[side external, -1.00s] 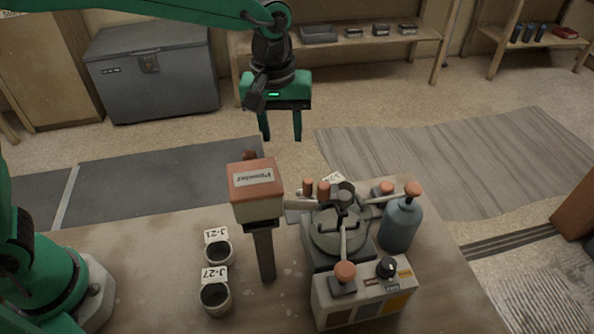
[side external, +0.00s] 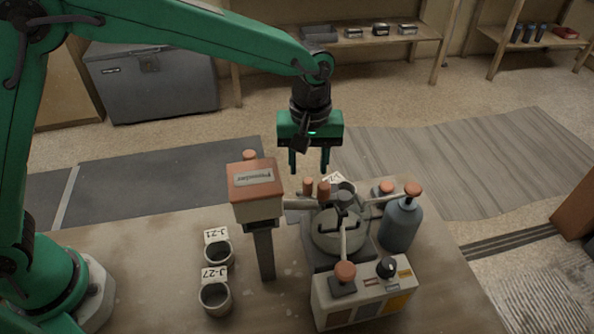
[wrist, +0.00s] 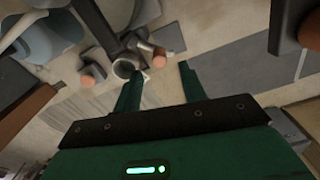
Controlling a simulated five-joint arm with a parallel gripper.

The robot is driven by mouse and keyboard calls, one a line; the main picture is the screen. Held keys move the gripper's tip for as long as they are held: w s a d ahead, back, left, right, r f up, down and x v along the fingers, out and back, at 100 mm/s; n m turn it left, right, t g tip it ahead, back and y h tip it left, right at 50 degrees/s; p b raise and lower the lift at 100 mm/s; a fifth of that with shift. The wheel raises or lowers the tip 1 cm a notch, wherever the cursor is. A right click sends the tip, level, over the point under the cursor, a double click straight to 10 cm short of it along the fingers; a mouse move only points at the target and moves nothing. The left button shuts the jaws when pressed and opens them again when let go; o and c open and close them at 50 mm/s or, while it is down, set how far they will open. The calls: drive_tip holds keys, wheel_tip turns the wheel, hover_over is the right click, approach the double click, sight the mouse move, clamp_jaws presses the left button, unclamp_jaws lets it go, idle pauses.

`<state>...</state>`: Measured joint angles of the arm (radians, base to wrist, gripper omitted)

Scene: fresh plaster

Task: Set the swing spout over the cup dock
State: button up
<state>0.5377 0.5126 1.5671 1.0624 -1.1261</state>
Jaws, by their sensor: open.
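The grey spout arm (side external: 298,203) appears to run right from the post of the orange-topped powder box (side external: 254,185). Two upright orange-capped pegs (side external: 323,190) stand near its end; I cannot tell which belongs to it. A labelled cup (side external: 342,186) sits behind the round grey lid (side external: 338,232), partly hidden; I cannot make out a cup dock clearly. My gripper (side external: 309,167) is open and empty, just above and behind the pegs, apart from them. In the wrist view an orange knob (wrist: 159,58) shows just beyond the open fingers (wrist: 161,72).
A blue-grey bottle (side external: 401,224) with an orange top stands right of the lid. A control box (side external: 345,298) with knobs is in front. Two labelled cups, one rear (side external: 218,254) and one front (side external: 215,297), stand left of the post.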

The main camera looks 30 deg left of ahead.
sight(308, 180)
drive_tip(key=shift+f, duration=2.65)
drive_tip(key=shift+c, duration=0.2)
clamp_jaws()
